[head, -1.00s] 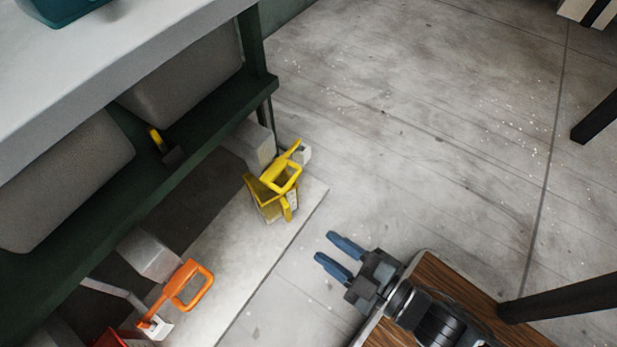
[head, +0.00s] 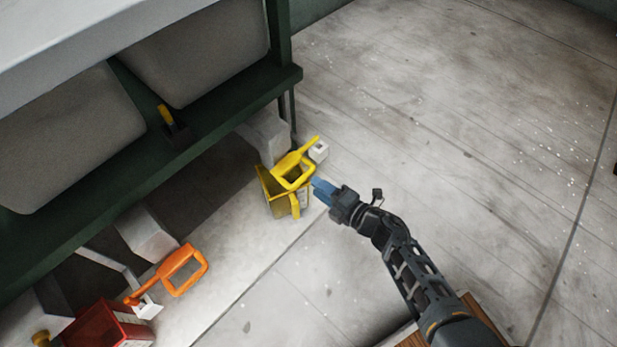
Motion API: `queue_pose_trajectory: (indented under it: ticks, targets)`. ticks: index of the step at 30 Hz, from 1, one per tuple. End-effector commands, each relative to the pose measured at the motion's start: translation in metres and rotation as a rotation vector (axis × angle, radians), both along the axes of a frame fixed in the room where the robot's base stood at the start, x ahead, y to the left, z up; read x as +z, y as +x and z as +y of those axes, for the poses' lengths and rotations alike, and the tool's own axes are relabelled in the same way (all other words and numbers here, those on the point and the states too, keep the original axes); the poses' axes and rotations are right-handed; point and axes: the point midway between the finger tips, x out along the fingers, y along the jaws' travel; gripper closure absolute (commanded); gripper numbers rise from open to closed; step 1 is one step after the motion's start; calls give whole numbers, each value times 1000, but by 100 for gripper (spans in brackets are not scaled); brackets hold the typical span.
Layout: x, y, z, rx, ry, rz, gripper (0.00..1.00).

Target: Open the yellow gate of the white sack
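A yellow loop-handled lever (head: 294,168), which looks like the yellow gate, slants over a yellow open-topped box (head: 283,200) near the rack's right leg. My gripper (head: 320,188) has blue fingers and is just right of the loop's lower right side. I cannot tell whether the fingers touch it. The fingers overlap from this angle, so their gap is hidden. No sack is clearly white; two pale grey, rounded sack-like bodies, a right one (head: 200,50) and a left one (head: 65,140), sit in the green rack (head: 205,140).
An orange loop lever (head: 182,270) and a red box (head: 105,328) are at the lower left. A small black item with a yellow top (head: 172,122) is on the rack's rail. A small white block (head: 318,151) is just behind the yellow lever. The floor to the right is clear.

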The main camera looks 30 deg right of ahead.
Motion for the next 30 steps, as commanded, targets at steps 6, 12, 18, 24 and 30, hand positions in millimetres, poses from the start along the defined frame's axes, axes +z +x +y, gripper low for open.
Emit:
queue_pose_trajectory:
  ticks: [6,12,18,24,30]
  targets:
    - [-10,33,10,1,1,-2,62]
    - [-14,54,18,-1,2,0,62]
    - [-14,62,21,-2,3,1,62]
    - [-13,62,20,-3,2,1,62]
    - [-13,61,20,-3,2,1,82]
